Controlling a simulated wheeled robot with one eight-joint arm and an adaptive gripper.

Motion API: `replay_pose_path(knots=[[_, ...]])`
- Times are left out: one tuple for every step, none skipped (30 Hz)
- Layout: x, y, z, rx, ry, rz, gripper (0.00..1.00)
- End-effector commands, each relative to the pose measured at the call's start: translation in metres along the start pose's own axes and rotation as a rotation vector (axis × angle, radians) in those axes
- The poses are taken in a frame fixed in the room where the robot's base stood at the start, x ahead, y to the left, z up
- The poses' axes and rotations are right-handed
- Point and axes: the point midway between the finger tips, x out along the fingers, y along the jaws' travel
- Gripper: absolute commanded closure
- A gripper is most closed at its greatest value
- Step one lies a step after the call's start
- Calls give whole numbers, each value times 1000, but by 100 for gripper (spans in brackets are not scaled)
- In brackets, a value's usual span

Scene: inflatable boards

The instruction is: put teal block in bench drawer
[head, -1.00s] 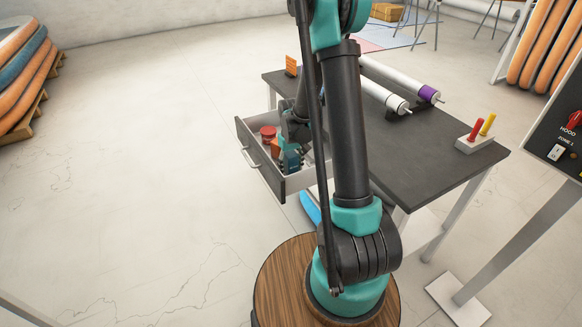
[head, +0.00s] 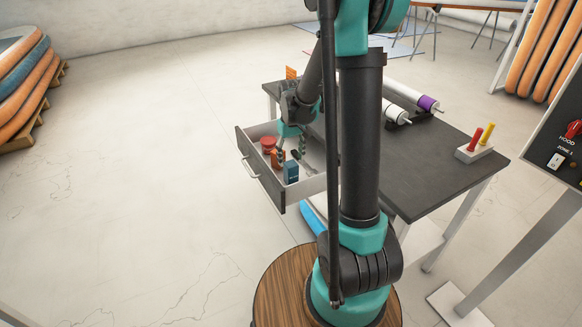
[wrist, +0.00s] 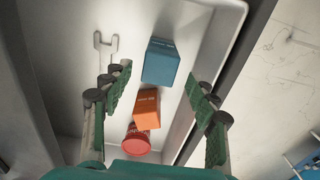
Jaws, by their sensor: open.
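The teal block (head: 291,172) stands in the open bench drawer (head: 262,176), near its front right end. The wrist view also shows the teal block (wrist: 161,62) on the pale drawer floor, apart from the fingers. My gripper (head: 292,151) is above the drawer, open and empty. In the wrist view my gripper (wrist: 158,88) has its green finger pads spread wide, with the block ahead between them. The drawer is pulled well out from under the dark bench top.
The bench (head: 430,170) carries rolls (head: 410,92) and a holder with red and yellow handles (head: 475,151). Floor left of the drawer is clear.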

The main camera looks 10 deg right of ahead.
Motion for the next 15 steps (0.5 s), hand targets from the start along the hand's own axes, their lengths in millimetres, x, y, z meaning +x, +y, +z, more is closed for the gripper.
replay_pose_path(knots=[[-7,0,0,0,0,0,41],[-11,0,0,0,0,0,41],[-14,0,0,0,0,0,41],[-17,0,0,0,0,0,41],[-19,0,0,0,0,0,41],[-21,0,0,0,0,0,41],[-23,0,0,1,1,0,41],[-24,0,2,2,2,1,41],[-26,0,5,6,6,1,41],[-27,0,8,10,11,2,41],[-29,0,12,16,17,4,41],[-31,-1,20,27,29,6,41],[-33,-1,27,36,40,9,41],[-34,-2,35,46,52,11,41],[-37,-2,47,63,72,15,41]])
